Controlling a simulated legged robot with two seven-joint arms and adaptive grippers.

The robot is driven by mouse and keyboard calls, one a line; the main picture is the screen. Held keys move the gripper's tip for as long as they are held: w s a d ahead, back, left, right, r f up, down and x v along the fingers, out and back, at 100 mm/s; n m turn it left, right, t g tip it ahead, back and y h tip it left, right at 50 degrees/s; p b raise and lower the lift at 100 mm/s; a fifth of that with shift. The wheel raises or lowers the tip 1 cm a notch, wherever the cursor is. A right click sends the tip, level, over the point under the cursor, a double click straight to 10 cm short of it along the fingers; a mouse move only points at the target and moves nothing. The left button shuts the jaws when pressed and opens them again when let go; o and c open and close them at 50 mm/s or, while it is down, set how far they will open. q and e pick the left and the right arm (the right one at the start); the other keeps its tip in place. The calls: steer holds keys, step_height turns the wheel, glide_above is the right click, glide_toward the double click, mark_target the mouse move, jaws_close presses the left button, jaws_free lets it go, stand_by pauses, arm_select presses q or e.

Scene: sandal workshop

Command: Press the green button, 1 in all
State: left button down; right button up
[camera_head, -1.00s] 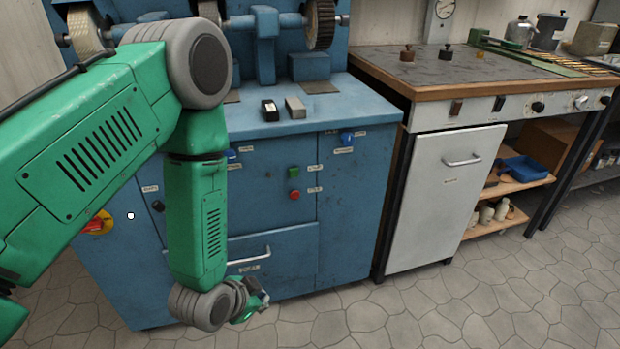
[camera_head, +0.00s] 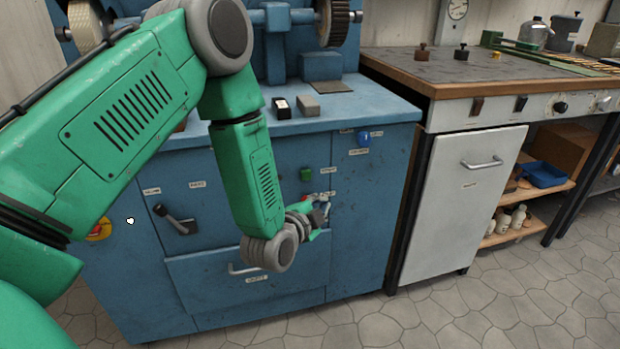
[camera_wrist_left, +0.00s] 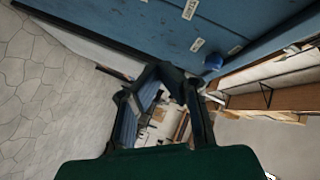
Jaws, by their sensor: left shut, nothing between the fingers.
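The green button (camera_head: 306,174) is on the front panel of the blue machine (camera_head: 235,185) in the head view, with a small label beside it. My left gripper (camera_head: 324,212) is just below and to the right of the green button, close to the panel. Its fingers are shut and empty. The red button below the green one is mostly hidden behind the gripper. In the left wrist view the gripper fingers (camera_wrist_left: 165,75) show at the centre, with the machine's blue front above them; the green button does not show there. My right gripper is not in view.
A blue knob (camera_head: 364,139) is on the panel to the right and also shows in the left wrist view (camera_wrist_left: 213,61). A black lever (camera_head: 178,222) and a red-yellow switch (camera_head: 98,229) are at left. A drawer handle (camera_head: 245,269) is below. A white cabinet (camera_head: 460,200) stands at right.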

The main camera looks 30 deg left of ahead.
mark_target(306, 175)
arm_select(q)
steer(key=w+a, duration=0.3)
steer(key=a, duration=0.2)
steer(key=w+a+b, duration=0.1)
steer(key=w+a, duration=0.1)
steer(key=shift+w+a+f, duration=0.15)
steer(key=shift+w, duration=0.15)
stand_by(0.3)
stand_by(0.4)
stand_by(0.7)
steer(key=shift+w+a, duration=0.2)
steer(key=shift+w, duration=0.05)
